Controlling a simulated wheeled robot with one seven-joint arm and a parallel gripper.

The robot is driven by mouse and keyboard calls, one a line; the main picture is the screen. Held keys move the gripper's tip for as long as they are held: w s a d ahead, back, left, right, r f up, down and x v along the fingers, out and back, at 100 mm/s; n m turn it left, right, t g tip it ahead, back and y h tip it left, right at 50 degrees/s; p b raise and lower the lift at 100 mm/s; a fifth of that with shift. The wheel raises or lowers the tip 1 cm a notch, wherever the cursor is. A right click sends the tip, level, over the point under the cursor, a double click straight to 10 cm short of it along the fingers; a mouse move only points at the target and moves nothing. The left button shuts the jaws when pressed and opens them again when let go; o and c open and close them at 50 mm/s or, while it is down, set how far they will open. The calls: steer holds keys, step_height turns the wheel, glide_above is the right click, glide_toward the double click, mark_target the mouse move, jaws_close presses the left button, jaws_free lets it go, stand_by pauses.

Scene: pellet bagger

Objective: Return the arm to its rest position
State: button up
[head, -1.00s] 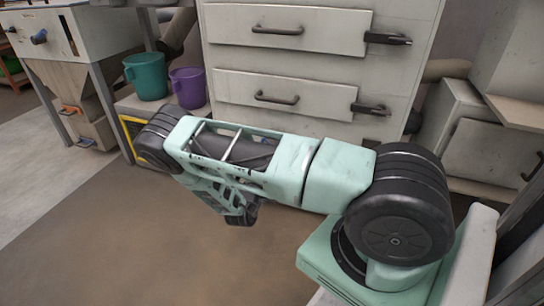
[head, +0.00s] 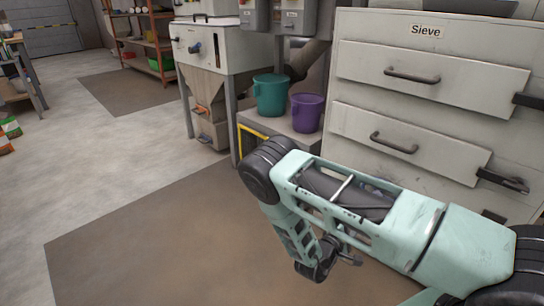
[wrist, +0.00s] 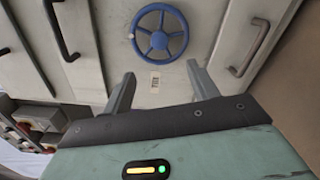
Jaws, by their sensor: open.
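My gripper (wrist: 163,86) is open and empty in the wrist view, its two grey fingers spread apart. In the head view my mint-green arm reaches in from the lower right to a black elbow joint, then bends down. The gripper end (head: 347,260) shows small and dark there, low above the brown floor mat.
The Sieve cabinet (head: 425,98) with drawer handles stands close behind my arm. A teal bucket (head: 270,96) and a purple bucket (head: 307,112) sit on a low stand. A hopper machine (head: 215,60) and an orange shelf (head: 150,45) are further back.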

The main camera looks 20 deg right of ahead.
steer(key=w+a+r+m+y, duration=0.25)
steer(key=a+y, duration=0.35)
steer(key=a, duration=0.5)
steer(key=w+a+r+m+y, duration=0.2)
steer(key=w+a+r+y, duration=0.15)
steer(key=a+y, duration=0.6)
steer(key=s+a+r+n+g+y, duration=0.1)
steer(key=s+a+r+g+y, duration=0.1)
steer(key=s+a+r, duration=0.5)
steer(key=s+a+r+n+g+y, duration=0.15)
steer(key=a+r, duration=0.35)
steer(key=a, duration=0.5)
steer(key=s+d+r+g+h, duration=0.1)
steer(key=s+d+r, duration=0.1)
steer(key=s+r, duration=0.35)
steer(key=s+d+r+n+g, duration=0.1)
steer(key=s+r, duration=0.2)
steer(key=s, duration=0.6)
steer(key=s+d+r+g+h, duration=0.1)
steer(key=s+d+r, duration=0.1)
steer(key=s+r, duration=0.35)
step_height(320, 180, up, 33)
steer(key=s+p, duration=0.1)
steer(key=p, duration=3.5)
steer(key=shift+a+r, duration=0.2)
